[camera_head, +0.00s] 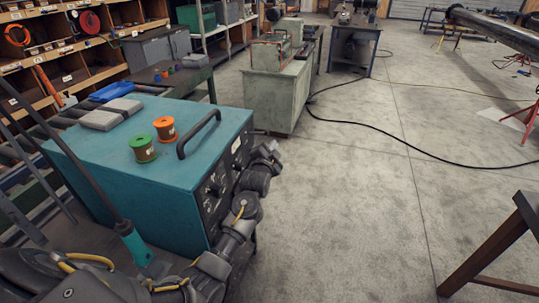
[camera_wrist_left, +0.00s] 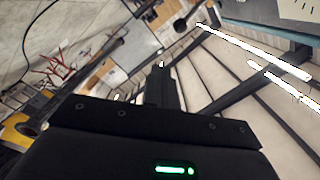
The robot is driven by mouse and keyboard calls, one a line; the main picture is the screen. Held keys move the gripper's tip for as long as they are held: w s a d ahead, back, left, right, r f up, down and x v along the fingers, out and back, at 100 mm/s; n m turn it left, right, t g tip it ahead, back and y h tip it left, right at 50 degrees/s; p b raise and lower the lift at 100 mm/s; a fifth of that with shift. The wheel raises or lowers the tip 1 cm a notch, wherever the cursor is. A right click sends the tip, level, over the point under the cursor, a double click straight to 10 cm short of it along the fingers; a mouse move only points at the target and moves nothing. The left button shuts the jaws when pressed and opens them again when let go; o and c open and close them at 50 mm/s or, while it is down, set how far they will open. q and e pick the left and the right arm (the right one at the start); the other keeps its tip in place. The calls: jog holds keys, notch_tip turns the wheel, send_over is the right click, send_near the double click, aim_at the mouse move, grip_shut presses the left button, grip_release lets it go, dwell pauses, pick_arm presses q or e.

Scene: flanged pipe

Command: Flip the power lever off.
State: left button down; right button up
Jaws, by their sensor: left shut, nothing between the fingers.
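A teal power unit (camera_head: 110,150) stands at the left of the head view, with its black control panel (camera_head: 216,205) on the right side. Knobs (camera_head: 212,189) show on the panel. I cannot make out the power lever for certain; my left arm hides part of the panel. My left gripper (camera_head: 268,152) is beside the panel's far end, shut and empty. I cannot tell whether it touches the panel. In the left wrist view its dark fingers (camera_wrist_left: 160,85) are together, with nothing between them. My right gripper is not in view.
A green spool (camera_head: 143,149), an orange spool (camera_head: 166,130), a black handle (camera_head: 199,134) and grey pads (camera_head: 110,113) are on the unit's top. A pale green cabinet (camera_head: 275,95) stands behind. Open floor (camera_head: 340,190) lies to the right, crossed by a black cable (camera_head: 400,145).

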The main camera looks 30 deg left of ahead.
pick_arm(q)
jog(key=shift+s+d+b, duration=0.2)
jog(key=shift+s, duration=0.8)
jog(key=shift+s+d+b, duration=0.2)
jog(key=shift+s, duration=0.75)
